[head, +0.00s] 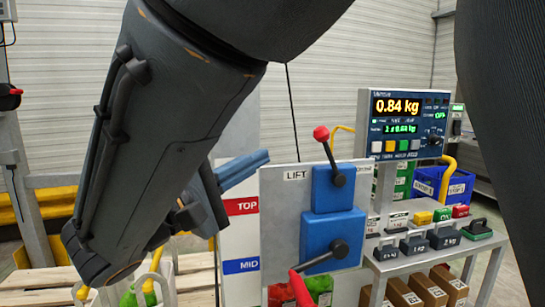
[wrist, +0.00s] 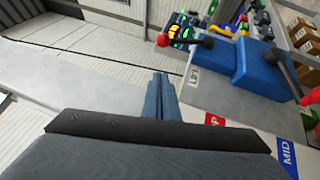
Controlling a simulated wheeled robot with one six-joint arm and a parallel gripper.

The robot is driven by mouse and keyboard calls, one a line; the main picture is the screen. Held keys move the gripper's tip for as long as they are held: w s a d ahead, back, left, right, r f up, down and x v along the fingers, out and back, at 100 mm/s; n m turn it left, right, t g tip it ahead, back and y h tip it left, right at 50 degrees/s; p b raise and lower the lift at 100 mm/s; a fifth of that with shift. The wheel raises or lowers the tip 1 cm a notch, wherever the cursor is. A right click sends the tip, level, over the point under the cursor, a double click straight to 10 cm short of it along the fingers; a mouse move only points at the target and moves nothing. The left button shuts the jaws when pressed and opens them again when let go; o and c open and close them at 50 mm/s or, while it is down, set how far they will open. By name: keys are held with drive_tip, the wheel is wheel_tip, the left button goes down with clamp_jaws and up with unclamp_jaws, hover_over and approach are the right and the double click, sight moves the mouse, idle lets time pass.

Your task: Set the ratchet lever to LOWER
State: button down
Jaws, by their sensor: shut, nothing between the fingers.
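A pale panel (head: 278,215) marked LIFT carries two blue boxes, each with a dark lever and red knob. The upper lever (head: 330,153) points up and slightly left, its knob near the LIFT label (head: 297,175). The lower lever (head: 322,257) slants down-left to a red knob (head: 300,288). Both also show in the wrist view: the upper lever's knob (wrist: 163,40) and the lower lever (wrist: 284,68). No LOWER label is readable. My gripper (head: 267,158), blue-fingered, is shut and empty left of the panel's top edge, apparently touching neither lever; it also shows in the wrist view (wrist: 161,76).
A display (head: 410,122) reading 0.84 kg stands right of the panel. A shelf (head: 385,262) there holds several weights, with brown boxes (head: 430,287) below. TOP (head: 241,206) and MID (head: 241,266) signs are left of the panel. Wooden pallets lie lower left.

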drive_tip(key=w+d+r+p, duration=0.2)
drive_tip(key=w+d+p, duration=0.2)
drive_tip(key=d, duration=0.4)
drive_tip(key=shift+w+d+r, duration=0.2)
drive_tip(key=shift+w, duration=0.6)
